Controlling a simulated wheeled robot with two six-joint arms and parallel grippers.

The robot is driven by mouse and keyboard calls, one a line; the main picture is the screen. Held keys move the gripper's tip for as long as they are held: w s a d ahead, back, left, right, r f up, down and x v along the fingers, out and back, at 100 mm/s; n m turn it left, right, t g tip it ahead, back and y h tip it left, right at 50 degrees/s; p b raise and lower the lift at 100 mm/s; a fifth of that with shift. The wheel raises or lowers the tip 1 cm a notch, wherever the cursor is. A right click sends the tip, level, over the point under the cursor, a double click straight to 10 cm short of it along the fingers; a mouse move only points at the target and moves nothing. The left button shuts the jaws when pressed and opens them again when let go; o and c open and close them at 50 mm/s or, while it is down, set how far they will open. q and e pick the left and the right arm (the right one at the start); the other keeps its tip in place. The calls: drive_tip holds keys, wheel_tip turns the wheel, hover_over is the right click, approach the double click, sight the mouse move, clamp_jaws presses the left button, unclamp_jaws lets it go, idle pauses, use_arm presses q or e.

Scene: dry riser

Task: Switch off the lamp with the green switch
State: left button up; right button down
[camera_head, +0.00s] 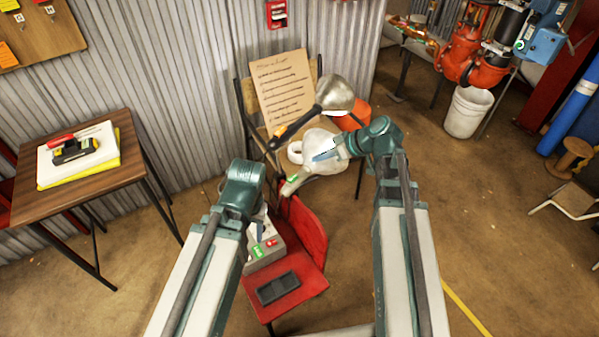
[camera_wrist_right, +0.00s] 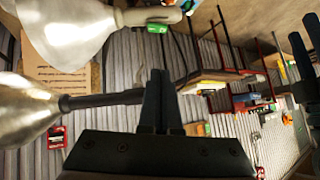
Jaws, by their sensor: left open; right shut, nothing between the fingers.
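A lamp with a white shade (camera_head: 315,143) has a green switch (camera_head: 293,182) on its neck, left of the shade in the head view. In the right wrist view, the white shade (camera_wrist_right: 75,30) is at upper left, with the green switch (camera_wrist_right: 157,28) at top centre. My right gripper (camera_head: 325,156) overlaps the white shade in the head view; its fingers (camera_wrist_right: 158,100) are shut and empty, pointing below the switch in the wrist view. Whether they touch the lamp is unclear. My left gripper (camera_head: 258,226) is open, pointing down above a grey box, its fingers largely hidden.
A silver-shaded lamp (camera_head: 335,95) with a dark arm stands close behind. The grey box (camera_head: 268,245), with green and red parts, and a black tray (camera_head: 278,288) are on a red chair (camera_head: 308,235).

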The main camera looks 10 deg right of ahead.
drive_tip(key=shift+a+f, duration=0.1)
drive_tip(key=b, duration=0.8)
hover_over(292, 179)
drive_tip(key=d, duration=0.2)
wheel_tip(292, 179, down, 7)
drive_tip(key=shift+s+a+f+b, duration=0.1)
drive_tip(key=shift+s+f+b, duration=0.1)
drive_tip(key=shift+f+b, duration=0.25)
drive_tip(key=shift+s+a+f+b, duration=0.1)
drive_tip(key=shift+s+f+b, duration=0.1)
drive_tip(key=shift+f, duration=0.4)
drive_tip(key=shift+s+a+f+b, duration=0.1)
drive_tip(key=shift+f+b, duration=0.7)
